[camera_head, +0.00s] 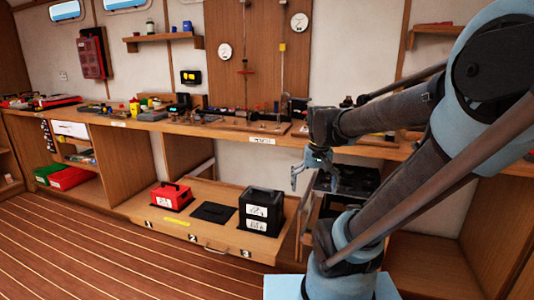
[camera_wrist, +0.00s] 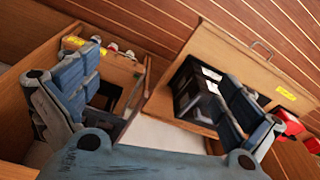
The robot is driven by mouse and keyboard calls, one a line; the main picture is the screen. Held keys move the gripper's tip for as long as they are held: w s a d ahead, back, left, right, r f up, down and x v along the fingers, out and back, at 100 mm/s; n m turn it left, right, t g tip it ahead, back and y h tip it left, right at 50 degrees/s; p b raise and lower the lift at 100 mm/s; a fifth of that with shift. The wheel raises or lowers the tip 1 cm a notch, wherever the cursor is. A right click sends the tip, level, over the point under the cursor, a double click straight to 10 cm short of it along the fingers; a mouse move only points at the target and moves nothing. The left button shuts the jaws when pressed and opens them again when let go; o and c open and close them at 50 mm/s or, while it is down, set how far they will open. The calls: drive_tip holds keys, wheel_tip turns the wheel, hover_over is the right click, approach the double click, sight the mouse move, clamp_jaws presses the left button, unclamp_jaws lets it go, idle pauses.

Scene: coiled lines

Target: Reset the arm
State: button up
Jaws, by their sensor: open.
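My gripper (camera_head: 312,172) hangs from my arm, in front of the workbench at the right of the head view. In the wrist view, its two blue-grey fingers (camera_wrist: 162,82) stand wide apart with nothing between them. It is above the floor-level storage area, apart from the bench edge. My arm covers much of the right side of the head view.
The plank floor (camera_head: 70,245) at left is clear.

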drive_tip(key=s+d+f+n, duration=0.1)
drive_tip(key=s+d+f, duration=0.2)
drive_tip(key=s+f, duration=0.3)
drive_tip(key=s, duration=0.3)
drive_tip(key=shift+d+f+t, duration=0.15)
drive_tip(key=shift+f+t, duration=0.1)
drive_tip(key=shift+t, duration=0.05)
drive_tip(key=shift+w+f, duration=0.2)
drive_tip(key=shift+w, duration=0.25)
drive_tip(key=shift+c, duration=0.2)
